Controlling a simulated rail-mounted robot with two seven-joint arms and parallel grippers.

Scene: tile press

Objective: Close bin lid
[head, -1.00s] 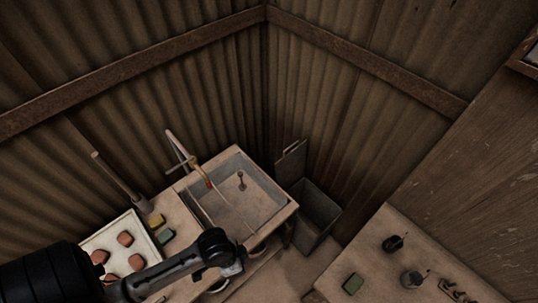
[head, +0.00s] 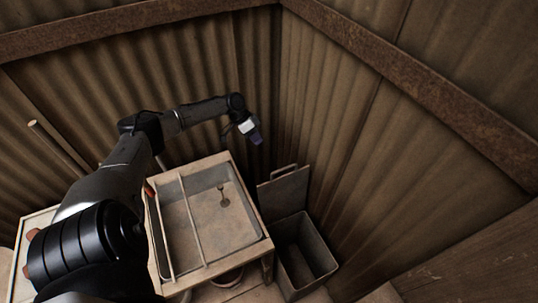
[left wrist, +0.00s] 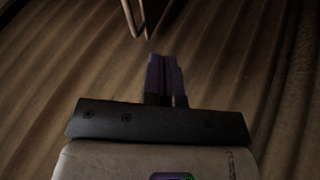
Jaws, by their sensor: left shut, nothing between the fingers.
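The bin (head: 305,262) is a grey, open-topped box on the floor to the right of the sink, in the corner by the corrugated walls. Its lid (head: 283,194) stands raised at the back edge, with a handle on its top edge, leaning toward the wall. The inside of the bin looks empty. My left gripper (head: 256,138) is above and left of the lid, apart from it, pointing down beside the wall. In the left wrist view its fingers (left wrist: 166,75) are together with nothing between them. My right gripper is not in view.
The sink (head: 205,225) with a light wooden rim stands left of the bin, under my left arm. Corrugated walls (head: 345,130) close in behind the bin. A wooden surface (head: 480,262) lies at the lower right. A pot sits under the sink.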

